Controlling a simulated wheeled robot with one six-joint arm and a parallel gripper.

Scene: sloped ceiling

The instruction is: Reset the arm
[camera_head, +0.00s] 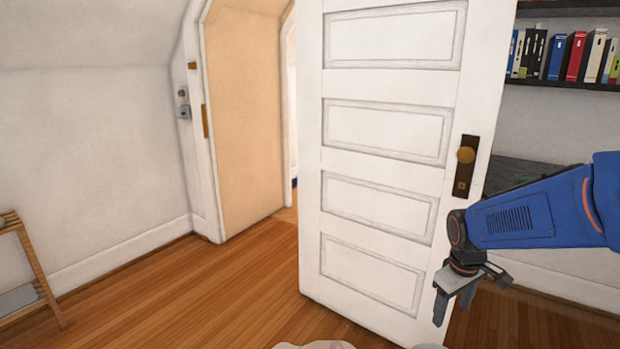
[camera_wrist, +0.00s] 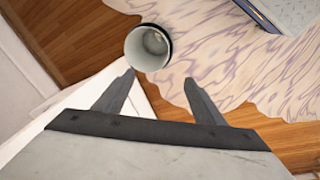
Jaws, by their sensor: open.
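My gripper (camera_head: 455,307) is at the lower right of the head view, at the end of my blue arm, in front of the lower right part of a white panelled door. In the wrist view my gripper (camera_wrist: 160,92) points down, with its two dark fingers apart and nothing between them. The white door (camera_head: 390,185) stands open, with a brass knob (camera_head: 466,155) on a dark plate near its right edge. In the wrist view a grey-white cup-like container (camera_wrist: 148,47) with a dark rim lies beyond the fingertips, apart from them.
A doorway (camera_head: 240,110) is behind the door at the left. A wooden rack (camera_head: 35,270) stands at the left edge. A shelf (camera_head: 565,84) with several books is at the upper right. A pale patterned rug (camera_wrist: 230,60) lies on the wooden floor (camera_head: 200,290), which is clear at centre left.

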